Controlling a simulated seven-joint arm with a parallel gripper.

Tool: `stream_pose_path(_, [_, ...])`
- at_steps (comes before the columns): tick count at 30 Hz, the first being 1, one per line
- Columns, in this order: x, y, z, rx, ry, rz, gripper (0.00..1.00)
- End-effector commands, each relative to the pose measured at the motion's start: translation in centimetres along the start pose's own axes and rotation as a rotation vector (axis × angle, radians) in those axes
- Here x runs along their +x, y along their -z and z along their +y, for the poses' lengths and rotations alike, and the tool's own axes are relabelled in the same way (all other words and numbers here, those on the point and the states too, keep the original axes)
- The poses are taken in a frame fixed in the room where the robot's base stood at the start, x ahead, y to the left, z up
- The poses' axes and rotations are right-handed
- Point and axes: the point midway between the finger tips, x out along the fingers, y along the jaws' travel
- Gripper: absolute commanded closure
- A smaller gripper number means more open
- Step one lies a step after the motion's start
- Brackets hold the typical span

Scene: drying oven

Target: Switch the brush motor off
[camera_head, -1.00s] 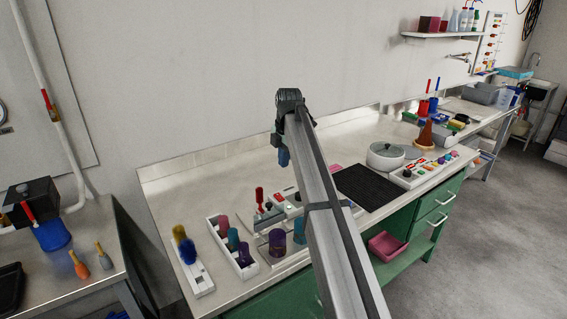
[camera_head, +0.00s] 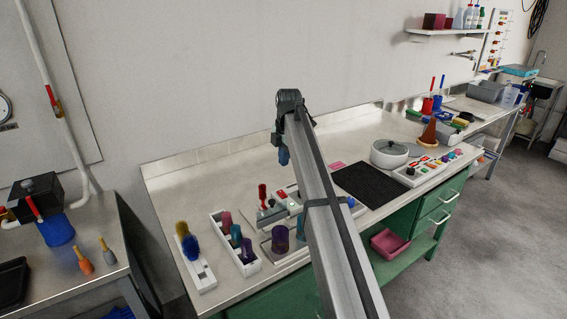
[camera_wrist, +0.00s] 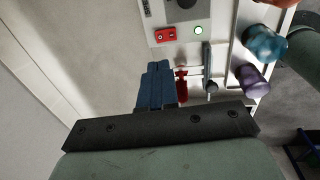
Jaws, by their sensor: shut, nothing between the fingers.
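A white unit (camera_head: 203,275) with an upright yellow-and-blue brush (camera_head: 187,243) stands at the front left of the bench; dark marks show on its base, too small to read as switch positions. My gripper (camera_head: 283,156) is raised over the bench, to the right of this unit and well apart from it. In the wrist view its blue fingers (camera_wrist: 156,86) are together and empty.
A white rack (camera_head: 235,250) of coloured cylinders stands beside the brush unit. A red-handled tool (camera_head: 262,196) stands near the control box. The back left of the bench is clear.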

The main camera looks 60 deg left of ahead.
Motion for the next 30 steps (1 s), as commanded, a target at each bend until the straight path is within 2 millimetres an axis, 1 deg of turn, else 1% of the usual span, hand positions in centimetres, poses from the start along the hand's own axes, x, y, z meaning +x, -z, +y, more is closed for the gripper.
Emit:
stream_pose_path(1, [1.0, 0.1, -0.1, 0.000, 0.002, 0.001, 1.00])
stream_pose_path(12, [7.5, 0.0, -0.1, 0.000, 0.002, 0.001, 1.00])
stream_pose_path(18, [10.2, 0.0, -0.1, 0.000, 0.002, 0.001, 1.00])
stream_pose_path(24, [11.7, 0.0, 0.0, 0.000, 0.000, 0.000, 1.00])
stream_pose_path(30, [12.1, 0.0, 0.0, 0.000, 0.000, 0.000, 1.00])
